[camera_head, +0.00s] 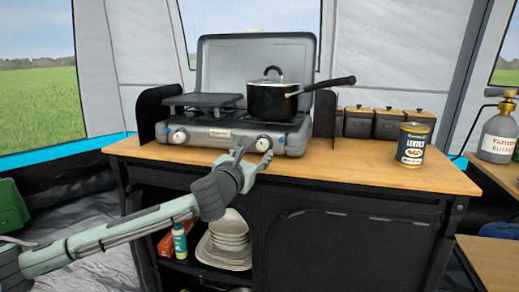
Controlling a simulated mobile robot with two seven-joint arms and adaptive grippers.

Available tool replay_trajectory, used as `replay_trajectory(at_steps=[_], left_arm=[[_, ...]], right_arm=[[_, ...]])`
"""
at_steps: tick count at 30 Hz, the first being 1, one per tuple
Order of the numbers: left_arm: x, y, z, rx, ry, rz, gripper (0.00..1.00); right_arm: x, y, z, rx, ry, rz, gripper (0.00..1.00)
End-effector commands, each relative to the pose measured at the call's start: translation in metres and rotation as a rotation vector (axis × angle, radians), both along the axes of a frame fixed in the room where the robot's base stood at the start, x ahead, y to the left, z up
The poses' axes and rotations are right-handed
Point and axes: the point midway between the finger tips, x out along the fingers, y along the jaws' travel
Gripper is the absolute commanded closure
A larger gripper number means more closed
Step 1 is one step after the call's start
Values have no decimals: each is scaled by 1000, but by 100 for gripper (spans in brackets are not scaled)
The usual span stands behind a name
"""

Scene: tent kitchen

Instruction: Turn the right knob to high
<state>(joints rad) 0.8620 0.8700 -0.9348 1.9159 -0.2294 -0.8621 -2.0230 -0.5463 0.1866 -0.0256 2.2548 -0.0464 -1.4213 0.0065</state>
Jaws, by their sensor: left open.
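The grey camping stove (218,132) stands on the wooden counter with its lid raised. Its right knob (263,143) is a round white dial on the front panel, partly covered by my gripper. The left knob (179,136) is clear on the left of the panel. My left gripper (256,152) is open at the right knob, with its fingers around or just in front of it. I cannot tell whether they touch it. The knob's setting is too small to read. My right gripper does not show.
A black lidded pot (272,102) sits on the right burner, its handle reaching right. A lentils can (411,145) and several dark canisters (374,123) stand on the wooden counter (340,168). Plates (229,238) lie on the shelf below. A gas bottle (498,135) stands far right.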

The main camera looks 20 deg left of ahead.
Motion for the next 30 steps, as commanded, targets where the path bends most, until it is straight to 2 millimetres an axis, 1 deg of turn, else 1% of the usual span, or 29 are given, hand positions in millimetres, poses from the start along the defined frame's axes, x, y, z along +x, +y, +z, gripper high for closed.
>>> replay_trajectory(at_steps=[1, 3, 7, 12, 18, 20, 30], left_arm=[[9, 0, 0, -3, 0, 2, 50], [20, -1, 1, -3, -1, 1, 50], [34, -1, 0, -3, 0, 1, 50], [42, -1, 0, -3, 0, 1, 50], [42, -1, 0, -3, 1, 0, 50], [42, -1, 0, -3, 1, 0, 57], [42, -1, 0, -4, 1, 0, 99]], right_arm=[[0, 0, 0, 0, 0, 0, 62], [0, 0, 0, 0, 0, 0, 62], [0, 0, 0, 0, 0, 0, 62], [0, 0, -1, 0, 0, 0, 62], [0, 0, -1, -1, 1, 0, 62], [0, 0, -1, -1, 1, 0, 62], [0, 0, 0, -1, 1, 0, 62]])
